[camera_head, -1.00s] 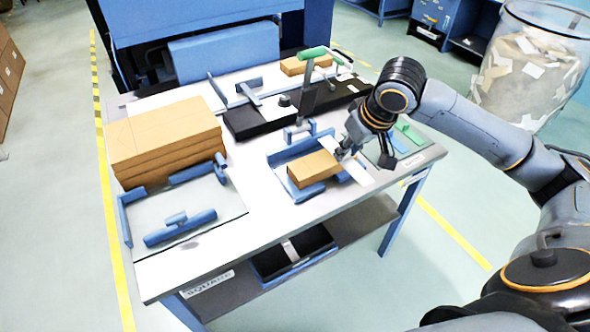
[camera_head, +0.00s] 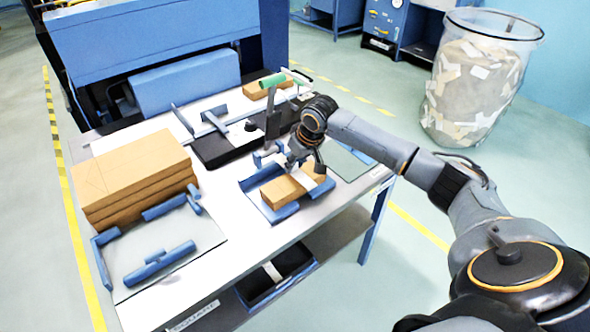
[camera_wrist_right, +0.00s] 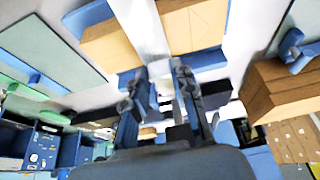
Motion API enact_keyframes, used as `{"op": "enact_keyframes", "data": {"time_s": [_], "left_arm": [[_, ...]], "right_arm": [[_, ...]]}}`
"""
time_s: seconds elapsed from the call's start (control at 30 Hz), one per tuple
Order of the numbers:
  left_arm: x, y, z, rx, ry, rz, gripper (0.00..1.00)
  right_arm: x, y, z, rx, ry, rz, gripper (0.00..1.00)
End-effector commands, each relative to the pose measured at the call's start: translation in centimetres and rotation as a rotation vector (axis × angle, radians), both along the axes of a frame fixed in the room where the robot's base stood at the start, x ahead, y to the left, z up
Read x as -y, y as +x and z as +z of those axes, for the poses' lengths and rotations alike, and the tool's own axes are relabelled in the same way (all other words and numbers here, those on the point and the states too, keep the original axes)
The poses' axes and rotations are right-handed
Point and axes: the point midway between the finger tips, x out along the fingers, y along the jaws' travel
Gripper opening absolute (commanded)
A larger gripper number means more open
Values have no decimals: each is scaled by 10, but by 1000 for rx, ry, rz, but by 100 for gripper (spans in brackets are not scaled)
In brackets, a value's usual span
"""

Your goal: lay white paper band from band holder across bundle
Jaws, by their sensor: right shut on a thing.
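The bundle (camera_head: 281,191) is a brown kraft block in a blue-walled fixture (camera_head: 250,186) at the table's front right. My right gripper (camera_head: 297,161) is over the bundle's far side, shut on the white paper band (camera_head: 308,179). In the right wrist view the band (camera_wrist_right: 141,28) runs from between the fingertips (camera_wrist_right: 158,72) across the bundle, with brown showing on both sides (camera_wrist_right: 108,48). I cannot tell whether the band touches the bundle's top all along. The arm hides part of the fixture. My left gripper is not in view.
A tall brown stack (camera_head: 135,180) stands at the table's left, behind a blue-fenced plate (camera_head: 190,235). A black press-like device with a green handle (camera_head: 272,80) stands behind the fixture. A clear bin of scraps (camera_head: 475,85) stands at right.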

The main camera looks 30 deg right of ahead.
Motion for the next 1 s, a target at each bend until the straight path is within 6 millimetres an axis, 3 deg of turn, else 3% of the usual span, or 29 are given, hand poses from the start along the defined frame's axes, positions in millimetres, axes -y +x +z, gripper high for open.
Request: {"op": "enact_keyframes", "data": {"time_s": [0.3, 0.67, 0.7, 0.8, 1.0], "left_arm": [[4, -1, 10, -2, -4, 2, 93], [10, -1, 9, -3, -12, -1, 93], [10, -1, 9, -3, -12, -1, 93], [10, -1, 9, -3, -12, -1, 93], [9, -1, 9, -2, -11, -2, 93]], "right_arm": [[2, 5, -35, -2, -1, 0, 12], [1, 5, -40, -1, 0, 0, 12], [1, 5, -40, 0, 0, 0, 27], [1, 5, -40, 0, 0, 0, 48], [2, 5, -40, 0, -1, 0, 48]]}}
